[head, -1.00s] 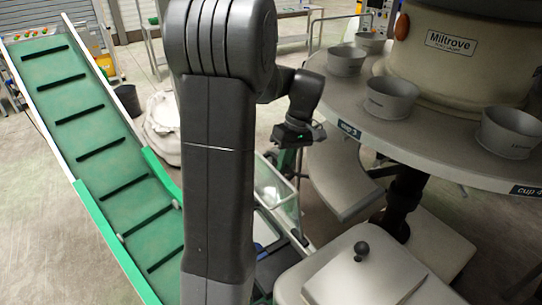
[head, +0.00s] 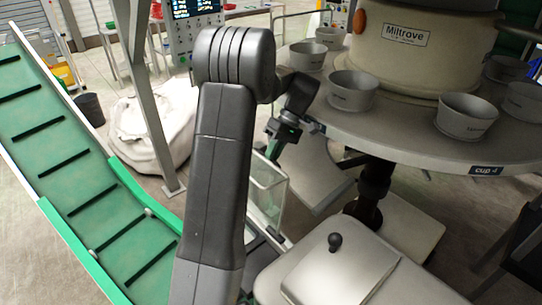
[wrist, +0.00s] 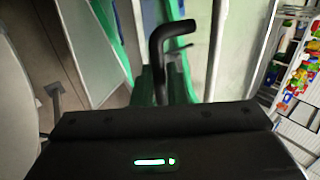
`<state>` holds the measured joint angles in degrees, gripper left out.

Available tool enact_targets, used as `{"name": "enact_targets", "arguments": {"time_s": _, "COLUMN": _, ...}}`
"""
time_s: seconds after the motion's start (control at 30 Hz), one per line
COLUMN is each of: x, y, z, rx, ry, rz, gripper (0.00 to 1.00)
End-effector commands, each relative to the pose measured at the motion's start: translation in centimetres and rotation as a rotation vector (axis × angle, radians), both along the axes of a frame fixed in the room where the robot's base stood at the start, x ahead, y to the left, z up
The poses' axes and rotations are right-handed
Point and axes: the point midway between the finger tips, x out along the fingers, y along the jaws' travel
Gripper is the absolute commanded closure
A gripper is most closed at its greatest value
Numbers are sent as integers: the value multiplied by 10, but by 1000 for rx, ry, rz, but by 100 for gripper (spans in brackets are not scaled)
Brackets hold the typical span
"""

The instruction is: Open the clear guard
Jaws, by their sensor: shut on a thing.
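The clear guard (head: 269,190) is a see-through panel with a pale frame, standing just right of my dark arm in the head view. My gripper (head: 274,151) is at its upper edge. In the wrist view, a black bent handle (wrist: 163,58) rises in front of my gripper's dark body, between its fingers. My gripper is shut on this handle, though the contact itself is mostly hidden behind the gripper body. My arm link covers the left part of the guard in the head view.
A round table (head: 420,135) with several grey cups stands close to the right of my gripper. A green conveyor (head: 75,165) slopes down at the left. A pale lid with a black knob (head: 335,242) lies in front. A grey post (head: 150,95) stands behind my arm.

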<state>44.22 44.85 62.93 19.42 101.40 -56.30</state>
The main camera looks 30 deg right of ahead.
Motion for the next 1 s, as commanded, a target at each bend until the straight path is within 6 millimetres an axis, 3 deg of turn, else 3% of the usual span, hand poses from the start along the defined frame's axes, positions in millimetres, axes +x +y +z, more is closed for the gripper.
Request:
{"name": "enact_targets", "arguments": {"time_s": 0.13, "x": -2, "y": 2, "z": -6, "rx": 9, "ry": 8, "rz": 1, "gripper": 100}}
{"name": "enact_targets", "arguments": {"time_s": 0.17, "x": -2, "y": 2, "z": -6, "rx": 9, "ry": 8, "rz": 1, "gripper": 86}}
{"name": "enact_targets", "arguments": {"time_s": 0.27, "x": -1, "y": 2, "z": -5, "rx": 7, "ry": 6, "rz": 0, "gripper": 66}}
{"name": "enact_targets", "arguments": {"time_s": 0.67, "x": 0, "y": 0, "z": 4, "rx": 0, "ry": 1, "rz": -1, "gripper": 66}}
{"name": "enact_targets", "arguments": {"time_s": 1.0, "x": 0, "y": 1, "z": 63, "rx": -1, "ry": -2, "rz": 0, "gripper": 66}}
